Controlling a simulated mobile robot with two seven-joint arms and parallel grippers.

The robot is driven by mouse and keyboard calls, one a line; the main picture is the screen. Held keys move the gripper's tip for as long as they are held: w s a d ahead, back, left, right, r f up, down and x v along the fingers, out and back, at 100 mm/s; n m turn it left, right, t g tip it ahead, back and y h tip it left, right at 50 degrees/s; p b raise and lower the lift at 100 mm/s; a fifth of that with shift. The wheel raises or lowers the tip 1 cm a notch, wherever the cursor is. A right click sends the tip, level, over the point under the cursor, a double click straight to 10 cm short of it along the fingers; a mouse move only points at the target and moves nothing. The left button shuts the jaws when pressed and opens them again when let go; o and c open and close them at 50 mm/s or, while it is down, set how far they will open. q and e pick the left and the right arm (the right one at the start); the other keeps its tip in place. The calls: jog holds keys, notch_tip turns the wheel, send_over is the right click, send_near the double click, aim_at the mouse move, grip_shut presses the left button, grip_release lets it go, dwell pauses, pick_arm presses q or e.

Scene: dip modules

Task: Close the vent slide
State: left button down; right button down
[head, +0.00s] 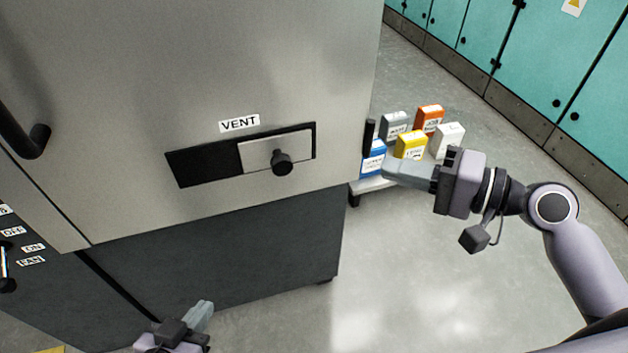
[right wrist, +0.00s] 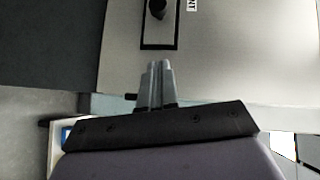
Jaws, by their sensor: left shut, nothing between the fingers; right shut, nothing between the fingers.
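The vent slide (head: 262,153) is a light metal plate with a round black knob (head: 282,162). It sits at the right end of a black slot (head: 203,167) under the VENT label (head: 239,124), and the left part of the slot is uncovered. My right gripper (head: 393,170) is shut and empty, to the right of the cabinet and apart from the knob. In the right wrist view its shut fingers (right wrist: 157,85) point toward the knob (right wrist: 157,8), which is cut by the top edge. My left gripper (head: 203,314) is shut and empty, low in front of the cabinet.
The large metal cabinet (head: 180,65) has a black handle (head: 25,130) at the left and labelled switches (head: 8,250) below. Small coloured boxes (head: 411,144) stand on a low shelf behind my right gripper. Teal lockers (head: 540,50) line the back right. The floor (head: 400,270) is clear.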

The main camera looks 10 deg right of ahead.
send_near(289, 155)
jog(key=w, duration=0.3)
jog(key=a, duration=0.1)
jog(key=a+f, duration=0.1)
jog(key=a, duration=0.1)
jog(key=shift+a+b, duration=0.2)
jog(key=shift+b, duration=0.1)
pick_arm(q)
jog(key=shift+d, duration=0.3)
pick_arm(e)
jog(key=shift+s+a+f, duration=0.1)
jog(key=shift+s+a, duration=0.05)
jog(key=shift+a, duration=0.4)
pick_arm(q)
jog(key=shift+w+r, duration=0.1)
jog(key=shift+r, duration=0.05)
jog(key=shift+r, duration=0.1)
